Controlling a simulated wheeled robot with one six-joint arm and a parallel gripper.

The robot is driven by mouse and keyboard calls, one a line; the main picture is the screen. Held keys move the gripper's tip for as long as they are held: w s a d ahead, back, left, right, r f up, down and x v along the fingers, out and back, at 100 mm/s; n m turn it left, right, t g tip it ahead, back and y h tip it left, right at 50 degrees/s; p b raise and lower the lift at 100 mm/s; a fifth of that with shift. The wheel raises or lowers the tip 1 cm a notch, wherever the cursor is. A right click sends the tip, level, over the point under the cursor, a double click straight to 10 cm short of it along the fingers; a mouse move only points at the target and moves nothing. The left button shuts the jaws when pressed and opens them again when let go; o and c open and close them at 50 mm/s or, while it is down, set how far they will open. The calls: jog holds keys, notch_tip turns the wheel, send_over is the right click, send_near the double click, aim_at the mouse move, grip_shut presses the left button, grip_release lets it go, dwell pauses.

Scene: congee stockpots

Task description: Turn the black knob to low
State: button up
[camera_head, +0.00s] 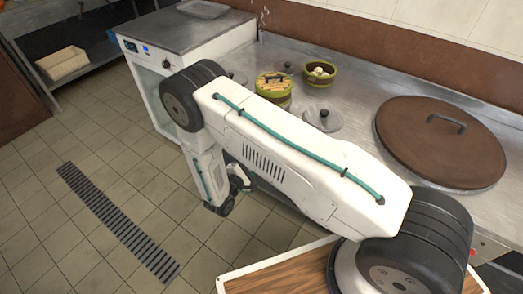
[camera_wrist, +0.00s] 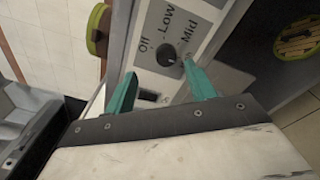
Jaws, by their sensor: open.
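The black knob (camera_wrist: 166,55) is on a light grey panel in the wrist view, with the printed words Off, Low and Mid around it. Its pointer direction is too small to tell. My gripper (camera_wrist: 163,82) is open, its two teal fingertips on either side of and just short of the knob. The right fingertip is close to the knob's lower right edge, and I cannot tell if they touch. Nothing is between the fingers. In the head view my arm hides this knob and panel.
A small black switch (camera_wrist: 148,95) sits on the panel below the knob. On the steel counter are a brown round lid (camera_head: 425,150), a green steamer basket (camera_head: 273,86), a green bowl (camera_head: 320,72) and a grey lid (camera_head: 322,119). The tiled floor (camera_head: 100,140) has free room.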

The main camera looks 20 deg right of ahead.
jog(key=f+x, duration=0.1)
jog(key=x, duration=0.6)
jog(key=shift+w+f+n, duration=0.2)
jog(key=shift+n, duration=0.1)
jog(key=shift+c, duration=0.3)
jog(key=c, duration=0.9)
